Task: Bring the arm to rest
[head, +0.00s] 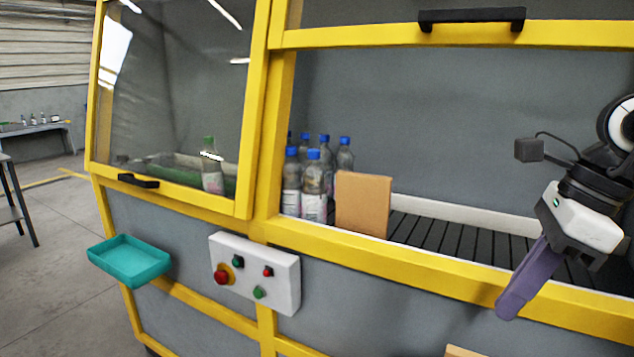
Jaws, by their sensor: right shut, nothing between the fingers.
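My right gripper (527,280) is at the right of the head view, in front of the machine's open bay. Its purple-grey fingers are shut with nothing between them and point down and to the left. It hangs in front of the yellow lower rail (420,283), clear of the bottles and the cardboard. I cannot tell whether it touches the rail. My left gripper is not in view.
Several blue-capped bottles (313,185) stand in the bay beside a brown cardboard piece (362,204). A dark roller conveyor (455,238) runs right. A control box (255,272) and a teal tray (130,260) stick out in front. A black handle (472,18) is above.

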